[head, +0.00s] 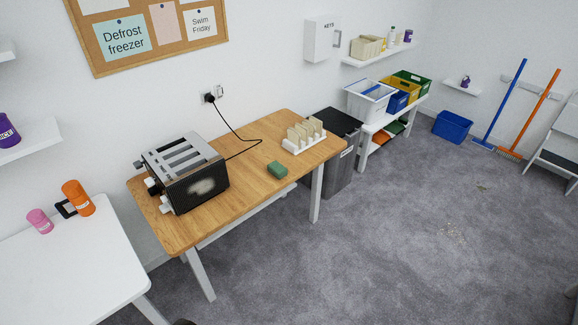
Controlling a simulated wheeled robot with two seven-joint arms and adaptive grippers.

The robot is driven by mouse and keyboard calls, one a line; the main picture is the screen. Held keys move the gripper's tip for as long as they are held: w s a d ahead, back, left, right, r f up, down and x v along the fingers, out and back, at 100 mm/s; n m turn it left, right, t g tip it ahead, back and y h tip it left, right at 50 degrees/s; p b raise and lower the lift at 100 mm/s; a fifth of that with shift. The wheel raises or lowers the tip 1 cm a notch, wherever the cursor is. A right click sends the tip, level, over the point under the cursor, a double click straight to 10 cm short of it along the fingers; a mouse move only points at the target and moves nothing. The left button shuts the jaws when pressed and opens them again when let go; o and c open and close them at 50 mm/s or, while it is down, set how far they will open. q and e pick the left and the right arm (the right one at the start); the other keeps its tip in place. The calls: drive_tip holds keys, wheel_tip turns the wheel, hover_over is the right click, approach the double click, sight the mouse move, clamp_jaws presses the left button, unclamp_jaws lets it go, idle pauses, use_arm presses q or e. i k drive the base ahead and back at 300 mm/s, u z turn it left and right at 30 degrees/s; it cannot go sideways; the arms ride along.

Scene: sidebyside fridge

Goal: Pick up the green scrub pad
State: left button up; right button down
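The green scrub pad (277,170) is a small dark green block lying flat on the wooden table (245,195). It is on the right half of the tabletop, towards the front edge, between the toaster and the toast rack and apart from both. Nothing covers it. Neither of my grippers can be made out in the head view. A small dark shape at the bottom edge is too cut off to identify.
A black and silver toaster (201,192) stands left of the pad, its cord running to a wall socket. A white rack with bread slices (304,136) stands behind right. A white table (75,270) is at the left. Grey carpet in front is mostly clear.

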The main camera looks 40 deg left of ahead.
sight(276, 168)
drive_tip(key=u, duration=0.4)
drive_tip(key=i, duration=0.6)
drive_tip(key=u, duration=0.55)
